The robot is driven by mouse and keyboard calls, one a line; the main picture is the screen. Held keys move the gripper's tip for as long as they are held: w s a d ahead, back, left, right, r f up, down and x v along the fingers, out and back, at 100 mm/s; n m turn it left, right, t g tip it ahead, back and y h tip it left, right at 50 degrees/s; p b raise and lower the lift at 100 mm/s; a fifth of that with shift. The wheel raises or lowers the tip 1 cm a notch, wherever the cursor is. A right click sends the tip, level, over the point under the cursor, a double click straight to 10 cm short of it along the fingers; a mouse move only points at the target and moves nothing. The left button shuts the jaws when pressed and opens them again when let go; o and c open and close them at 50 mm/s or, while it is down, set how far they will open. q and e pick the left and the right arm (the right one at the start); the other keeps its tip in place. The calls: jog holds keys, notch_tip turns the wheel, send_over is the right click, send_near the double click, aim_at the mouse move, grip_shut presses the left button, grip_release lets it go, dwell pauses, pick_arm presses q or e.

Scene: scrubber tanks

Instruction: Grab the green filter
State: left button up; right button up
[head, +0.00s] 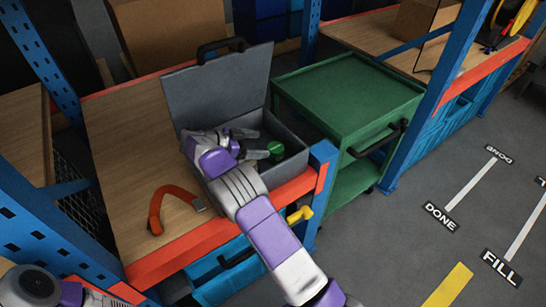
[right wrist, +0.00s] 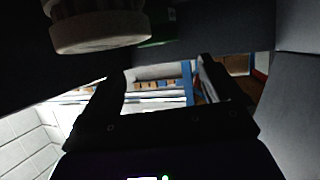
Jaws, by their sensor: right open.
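The green filter (head: 276,149) is a small round green piece inside the open grey toolbox (head: 291,166) in the head view. My right gripper (head: 255,144) is inside the toolbox, open, with its fingers pointing right toward the filter and just left of it. Whether they touch it I cannot tell. In the dark right wrist view the open fingers (right wrist: 160,85) have nothing visible between them. A pale round ribbed object (right wrist: 100,32) hangs in at the top left there, with a dark green patch beside it; I cannot tell if either is the filter. My left gripper is not in view.
The toolbox stands on a wooden shelf (head: 115,145) with orange edges and blue posts, its lid (head: 215,88) raised behind. A red-orange curved tool (head: 157,210) lies on the shelf to the left. A green cart (head: 345,95) stands at right. A yellow handle (head: 300,214) is near the front edge.

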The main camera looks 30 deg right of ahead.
aim_at(274, 148)
jog(key=shift+w+f+b, duration=0.1)
jog(key=shift+f+b, duration=0.2)
jog(key=shift+f, duration=0.35)
jog(key=shift+d+f, duration=0.1)
jog(key=shift+d, duration=0.05)
jog(key=shift+b+x, duration=0.3)
jog(key=shift+x, duration=0.6)
jog(key=b+x, duration=0.1)
jog(key=x, duration=0.4)
jog(key=shift+d+f, duration=0.1)
jog(key=shift+d, duration=0.1)
jog(key=c, duration=1)
